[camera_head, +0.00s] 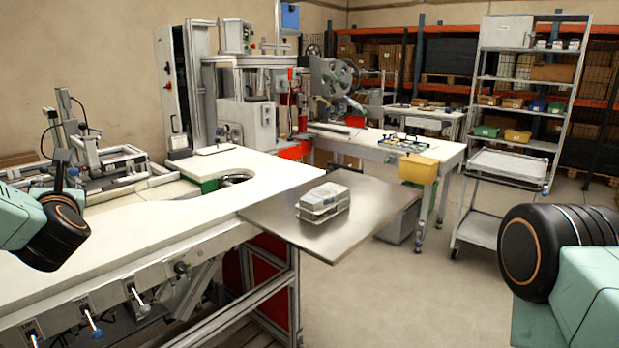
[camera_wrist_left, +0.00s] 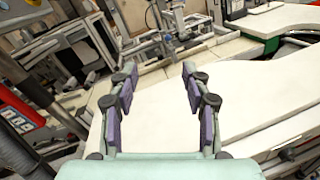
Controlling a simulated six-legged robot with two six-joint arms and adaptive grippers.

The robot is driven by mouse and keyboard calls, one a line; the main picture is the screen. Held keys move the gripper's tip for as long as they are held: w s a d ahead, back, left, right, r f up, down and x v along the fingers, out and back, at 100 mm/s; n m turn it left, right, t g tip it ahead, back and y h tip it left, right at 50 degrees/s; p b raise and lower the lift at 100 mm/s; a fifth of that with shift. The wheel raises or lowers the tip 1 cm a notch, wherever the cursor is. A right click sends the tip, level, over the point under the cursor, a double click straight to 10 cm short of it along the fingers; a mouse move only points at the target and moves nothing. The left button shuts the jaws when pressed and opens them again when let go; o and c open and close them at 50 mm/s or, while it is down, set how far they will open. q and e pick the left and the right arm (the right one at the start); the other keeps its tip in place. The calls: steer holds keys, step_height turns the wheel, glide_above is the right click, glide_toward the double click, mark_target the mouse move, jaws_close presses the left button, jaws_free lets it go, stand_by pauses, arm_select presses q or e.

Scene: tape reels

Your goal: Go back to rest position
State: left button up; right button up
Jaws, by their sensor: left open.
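My left gripper (camera_wrist_left: 158,95) shows in the left wrist view with its two fingers spread wide apart. Nothing is between the fingers, and a white worktable lies beyond them. A stack of clear flat cases (camera_head: 323,203) lies on the grey metal plate (camera_head: 345,238) at the table's right end.
A metal fixture frame (camera_head: 110,158) stands on the table at the back left. A large machine (camera_head: 255,110) stands behind the table. A wheeled shelf rack (camera_head: 515,130) is at the right. The floor (camera_head: 430,300) between plate and right arm is clear.

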arm_select(q)
steer(key=s+d+f+m+g+h+b, duration=0.1)
steer(key=s+d+f+m+h, duration=0.2)
steer(key=d+f+m, duration=0.5)
steer(key=s+d+f+m+g+h+b, duration=0.1)
steer(key=s+d+f+m+h, duration=0.3)
steer(key=f+m, duration=0.65)
steer(key=s+d+f+m+g+h+b, duration=0.1)
steer(key=d+f+m+h, duration=0.1)
steer(key=d+f+m, duration=0.75)
steer(key=s+d+f+m+g+b, duration=0.2)
steer(key=s+f+m+g, duration=0.1)
steer(key=s+f, duration=0.5)
steer(key=s+d+f+m+g+h+b, duration=0.1)
steer(key=s+f+m+g, duration=0.3)
steer(key=s+f, duration=0.4)
steer(key=s+d+f+m+g+h+b, duration=0.1)
steer(key=s+d+f+m+g+b, duration=0.2)
steer(key=s+f, duration=0.6)
steer(key=s+m+b, duration=0.1)
steer(key=s+m, duration=0.1)
steer(key=s, duration=0.6)
steer(key=shift+g, duration=0.3)
arm_select(e)
step_height(320, 180, down, 10)
steer(key=shift+d, duration=0.2)
